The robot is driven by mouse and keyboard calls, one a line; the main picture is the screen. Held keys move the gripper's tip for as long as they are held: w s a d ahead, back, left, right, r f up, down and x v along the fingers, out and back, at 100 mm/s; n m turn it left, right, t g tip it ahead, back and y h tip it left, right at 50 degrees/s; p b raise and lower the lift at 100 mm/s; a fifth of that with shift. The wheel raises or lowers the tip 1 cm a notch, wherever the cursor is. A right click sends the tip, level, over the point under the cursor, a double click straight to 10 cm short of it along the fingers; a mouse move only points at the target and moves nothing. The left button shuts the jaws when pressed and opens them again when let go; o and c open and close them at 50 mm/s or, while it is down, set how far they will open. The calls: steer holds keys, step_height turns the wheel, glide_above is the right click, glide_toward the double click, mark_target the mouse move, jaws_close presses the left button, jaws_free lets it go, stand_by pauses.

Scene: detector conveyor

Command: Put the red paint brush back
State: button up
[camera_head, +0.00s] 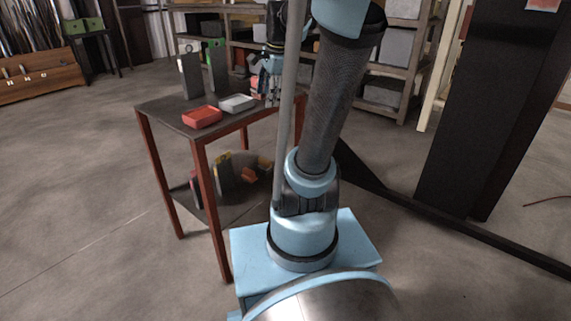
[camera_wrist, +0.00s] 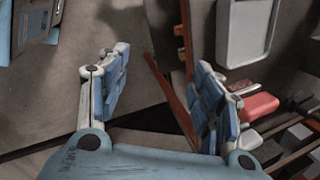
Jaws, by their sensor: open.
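I cannot make out the red paint brush for certain in either view. In the head view my gripper (camera_head: 271,98) hangs at the far right end of a dark table (camera_head: 165,104) with red legs, partly hidden by my arm. In the wrist view my gripper (camera_wrist: 160,68) has its fingers spread wide, with nothing between them but floor and a red table leg. A small red shape (camera_head: 255,84) shows beside the gripper in the head view; what it is cannot be told.
A red tray (camera_head: 201,117) and a grey tray (camera_head: 238,103) lie on the table; the grey one also shows in the wrist view (camera_wrist: 222,35). Dark upright holders (camera_head: 190,76) stand at the back. The lower shelf (camera_head: 240,200) carries several items. A black post (camera_head: 460,110) stands right.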

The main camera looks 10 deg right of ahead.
steer(key=s+f+n, duration=0.8)
steer(key=s, duration=0.2)
steer(key=s+d+f+n+h, duration=0.1)
steer(key=s+f+n, duration=0.6)
steer(key=s, duration=0.3)
steer(key=shift+s+f+n+g+h, duration=0.3)
steer(key=shift+s+f+n, duration=0.05)
steer(key=shift+s+n, duration=0.05)
